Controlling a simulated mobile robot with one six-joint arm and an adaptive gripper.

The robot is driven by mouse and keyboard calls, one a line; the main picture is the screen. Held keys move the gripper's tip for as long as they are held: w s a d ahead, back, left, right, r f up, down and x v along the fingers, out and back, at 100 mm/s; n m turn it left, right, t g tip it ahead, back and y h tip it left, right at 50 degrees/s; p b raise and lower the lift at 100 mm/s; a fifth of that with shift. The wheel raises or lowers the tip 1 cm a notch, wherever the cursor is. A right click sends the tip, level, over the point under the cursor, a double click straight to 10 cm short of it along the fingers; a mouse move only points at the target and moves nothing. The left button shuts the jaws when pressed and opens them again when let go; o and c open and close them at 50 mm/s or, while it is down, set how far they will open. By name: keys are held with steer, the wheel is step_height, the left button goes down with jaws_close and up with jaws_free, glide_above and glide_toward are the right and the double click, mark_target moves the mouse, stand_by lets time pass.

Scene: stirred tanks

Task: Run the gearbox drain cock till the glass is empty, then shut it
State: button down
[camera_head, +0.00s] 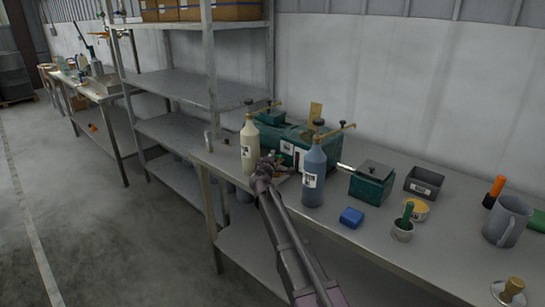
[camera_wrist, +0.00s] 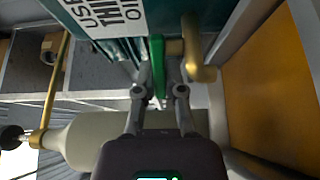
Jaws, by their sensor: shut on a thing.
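The green gearbox (camera_head: 272,132) stands at the back of the bench in the head view, with a white printed label on its front. In the wrist view its label and dark green body (camera_wrist: 85,45) fill the upper left. The drain cock shows there as a bent brass spout (camera_wrist: 200,62) with a flat green lever (camera_wrist: 157,62). My gripper (camera_wrist: 162,85) is shut on the green lever, its fingers on either side. In the head view my gripper (camera_head: 271,164) is low before the gearbox, between two bottles. I cannot make out the glass's level or any oil flow.
A cream bottle (camera_head: 249,146) stands close left of my gripper and a blue bottle (camera_head: 314,178) close right. A blue block (camera_head: 352,217), a green box (camera_head: 371,184) and a grey bin (camera_head: 424,183) lie further right. Metal shelving (camera_head: 180,85) stands left.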

steer(key=shift+s+d+n+g+y, duration=0.1)
steer(key=shift+s+n+y, duration=0.15)
steer(key=shift+n+y, duration=0.85)
steer(key=shift+s+n+g+y, duration=0.15)
steer(key=shift+n+y, duration=0.5)
steer(key=shift+y, duration=0.9)
steer(key=shift+s+d+n+g+y, duration=0.1)
steer(key=shift+s+n+y, duration=0.2)
steer(key=shift+n+y, duration=0.8)
steer(key=shift+a+y, duration=0.1)
steer(key=shift+y, duration=0.45)
steer(key=c, duration=0.7)
jaws_free()
steer(key=shift+w+a+m+h, duration=0.1)
steer(key=shift+m+h, duration=0.45)
steer(key=shift+h, duration=0.15)
